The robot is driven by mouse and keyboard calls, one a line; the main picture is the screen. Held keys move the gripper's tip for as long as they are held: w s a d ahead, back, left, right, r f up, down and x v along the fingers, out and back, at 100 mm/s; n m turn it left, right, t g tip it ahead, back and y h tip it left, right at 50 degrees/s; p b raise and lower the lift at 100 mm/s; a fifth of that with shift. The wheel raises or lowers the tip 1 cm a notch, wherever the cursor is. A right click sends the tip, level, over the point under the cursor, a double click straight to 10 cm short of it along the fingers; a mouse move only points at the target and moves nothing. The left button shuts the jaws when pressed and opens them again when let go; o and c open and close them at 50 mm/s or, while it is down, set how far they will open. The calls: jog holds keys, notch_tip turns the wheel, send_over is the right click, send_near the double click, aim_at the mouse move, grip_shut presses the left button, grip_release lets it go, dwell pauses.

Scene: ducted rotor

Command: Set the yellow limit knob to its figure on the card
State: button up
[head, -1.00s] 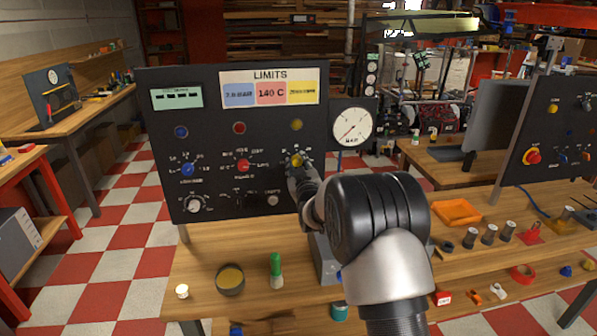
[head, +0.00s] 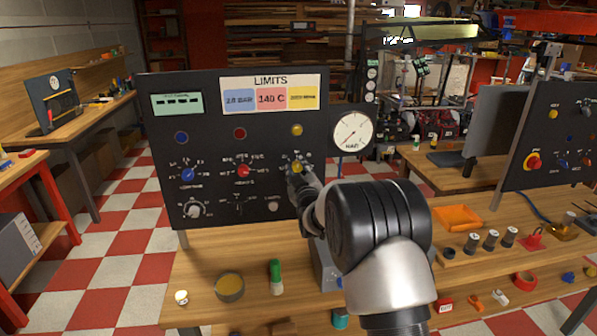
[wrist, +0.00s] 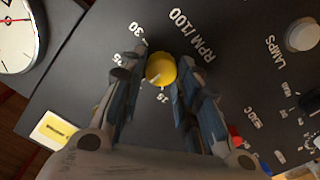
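The yellow limit knob (wrist: 161,69) sits on the black panel, beside the "RPM/100" lettering; the figures 30, 25 and 15 show around it. Its pale pointer mark faces lower left in the wrist view, between 25 and 15. My gripper (wrist: 162,62) has one finger on each side of the knob, tips close to the panel; whether both pads press on it I cannot tell. In the head view my gripper (head: 298,178) partly covers the knob's dial. The LIMITS card (head: 271,80) has blue, red and yellow fields; red reads 140 C, the yellow figure is too blurred to read.
Blue (head: 188,175) and red (head: 243,171) knobs sit left of my gripper, with a white-capped knob (head: 194,211) below. A round gauge (head: 351,132) is at the panel's right edge. A lamps button (wrist: 302,35) shows in the wrist view. A green-topped item (head: 276,277) stands on the bench.

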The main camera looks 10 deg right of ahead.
jog(key=o, duration=0.4)
jog(key=shift+c, duration=0.2)
jog(key=shift+s, duration=0.1)
jog(key=s, duration=1.1)
jog(key=shift+s, duration=0.4)
